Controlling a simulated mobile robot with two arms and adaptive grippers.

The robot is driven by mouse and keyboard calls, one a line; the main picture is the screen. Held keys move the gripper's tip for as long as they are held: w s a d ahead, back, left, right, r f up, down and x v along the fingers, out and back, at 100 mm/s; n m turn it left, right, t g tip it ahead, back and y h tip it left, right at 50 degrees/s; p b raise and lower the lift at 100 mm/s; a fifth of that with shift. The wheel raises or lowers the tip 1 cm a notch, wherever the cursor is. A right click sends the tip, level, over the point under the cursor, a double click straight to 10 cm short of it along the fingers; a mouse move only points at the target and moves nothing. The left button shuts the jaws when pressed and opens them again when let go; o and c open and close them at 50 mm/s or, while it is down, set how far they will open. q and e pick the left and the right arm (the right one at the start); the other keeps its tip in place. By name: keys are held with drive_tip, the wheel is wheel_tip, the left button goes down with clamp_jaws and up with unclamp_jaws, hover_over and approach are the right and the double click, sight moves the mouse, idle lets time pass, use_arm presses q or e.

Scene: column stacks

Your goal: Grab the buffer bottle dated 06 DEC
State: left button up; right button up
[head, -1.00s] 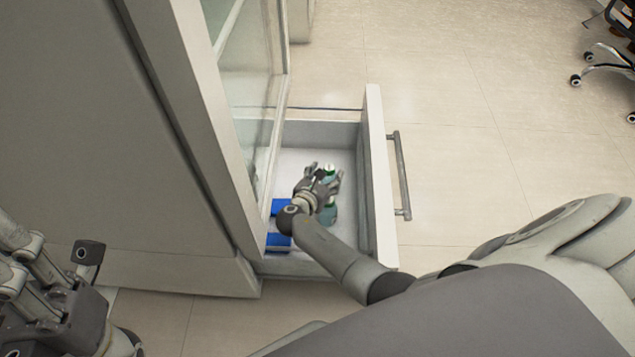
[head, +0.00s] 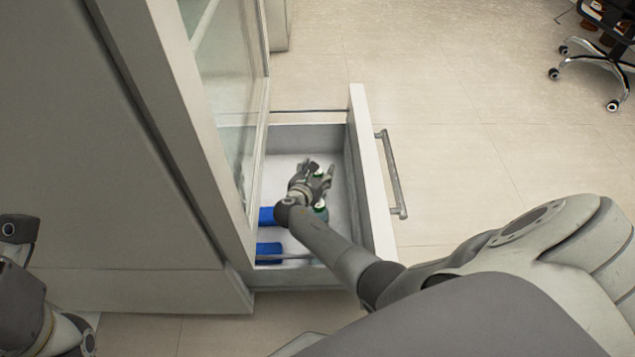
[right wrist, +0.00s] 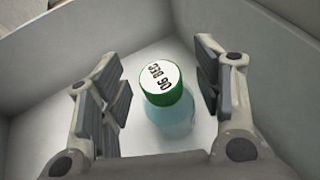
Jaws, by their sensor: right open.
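In the right wrist view a bottle (right wrist: 168,108) with a green cap stands upright. The white top of its cap reads 06 DEC, upside down in this view. My right gripper (right wrist: 163,85) is open, its fingers on either side of the bottle with gaps. In the head view my right gripper (head: 320,174) is down inside the open drawer (head: 364,165) and mostly hides this bottle. A second greenish bottle (head: 321,213) shows partly behind my right wrist. My left gripper (head: 18,230) is cut off at the left edge, and its jaws cannot be made out.
Two blue items (head: 267,216) lie at the drawer's left side. The drawer sits in a grey cabinet with a glass pane (head: 222,90). The drawer front has a bar handle (head: 391,175). A wheeled chair (head: 600,55) is far off; the floor between is clear.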

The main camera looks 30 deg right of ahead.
drive_tip(key=shift+w+d+f, duration=0.1)
drive_tip(key=shift+w+d, duration=0.1)
drive_tip(key=shift+d, duration=0.05)
drive_tip(key=shift+s+a, duration=0.1)
clamp_jaws()
